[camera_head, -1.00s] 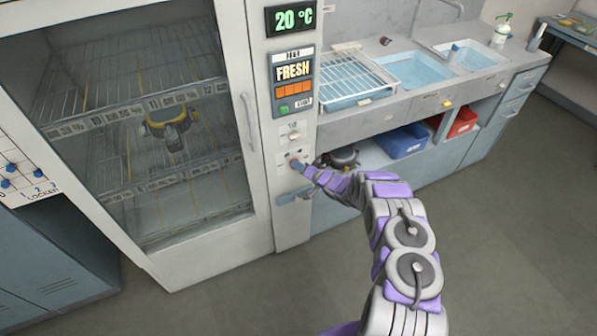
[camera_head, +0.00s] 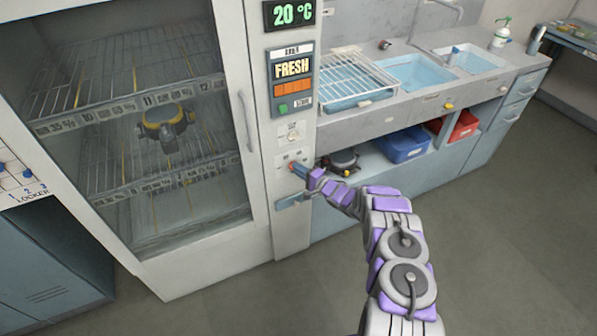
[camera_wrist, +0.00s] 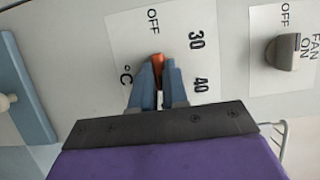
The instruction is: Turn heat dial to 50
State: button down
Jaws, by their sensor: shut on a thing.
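The fingers and the dark gripper body cover the lower part of the label, and no 50 mark shows. The dial's exact pointing cannot be told. In the head view my gripper (camera_head: 297,168) reaches the control panel at the right side of the glass-door cabinet.
A fan knob (camera_wrist: 288,52) marked OFF and FAN ON sits right of the dial in the wrist view. A blue handle (camera_head: 293,200) sticks out below the panel. The sink counter (camera_head: 410,104) stands to the right. The floor in front is clear.

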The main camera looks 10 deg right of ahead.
jog(key=shift+d+f, duration=0.1)
jog(key=shift+f, duration=0.15)
jog(key=c, duration=1.3)
grip_release()
jog(key=shift+o, duration=0.8)
jog(key=shift+d+r, duration=0.1)
jog(key=p+v, duration=0.4)
jog(key=v, duration=1.3)
jog(key=shift+s+d, duration=0.1)
